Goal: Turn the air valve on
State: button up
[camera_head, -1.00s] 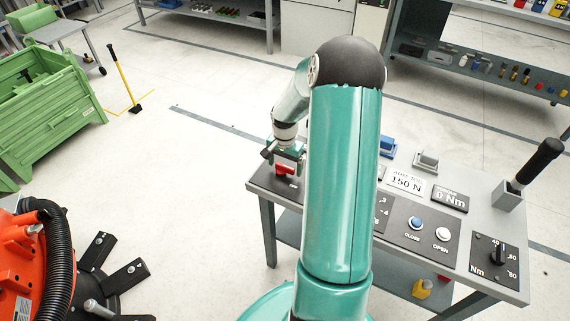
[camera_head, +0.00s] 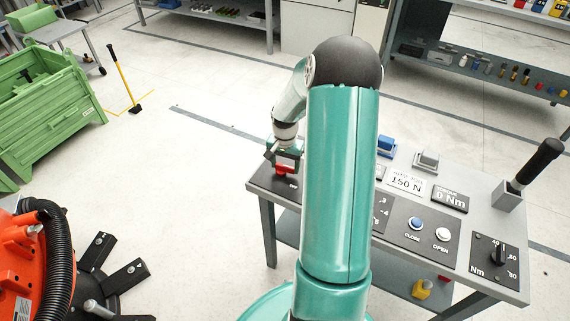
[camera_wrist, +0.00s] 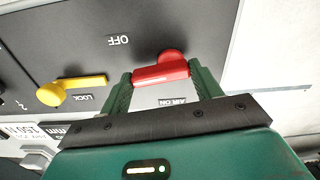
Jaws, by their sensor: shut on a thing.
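The red air valve handle (camera_wrist: 160,73) lies between the two green fingers of my gripper (camera_wrist: 163,84) in the wrist view. Its round hub is at the upper right and its lever extends left. The "AIR ON" label (camera_wrist: 169,102) is just below the handle, and the "OFF" label (camera_wrist: 119,41) is above and left; both appear upside down. My gripper is shut on the handle. In the head view my gripper (camera_head: 284,160) is at the table's left end, over the red handle (camera_head: 286,169); my arm hides part of the panel.
A yellow lever (camera_wrist: 72,89) beside a "LOCK" label is left of my gripper. The table (camera_head: 465,283) also carries blue and white buttons, a torque dial (camera_head: 498,255) and a black-handled tool (camera_head: 537,165).

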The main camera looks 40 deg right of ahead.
jog(key=n, duration=0.4)
jog(key=shift+w+d, duration=0.15)
jog(key=shift+d, duration=0.1)
jog(key=n, duration=0.5)
jog(key=shift+w+d, duration=0.1)
jog(key=shift+w, duration=0.2)
jog(key=n, duration=0.4)
jog(key=shift+w, duration=0.25)
jog(key=shift+w+n, duration=0.2)
jog(key=shift+n, duration=1.5)
jog(key=o, duration=1)
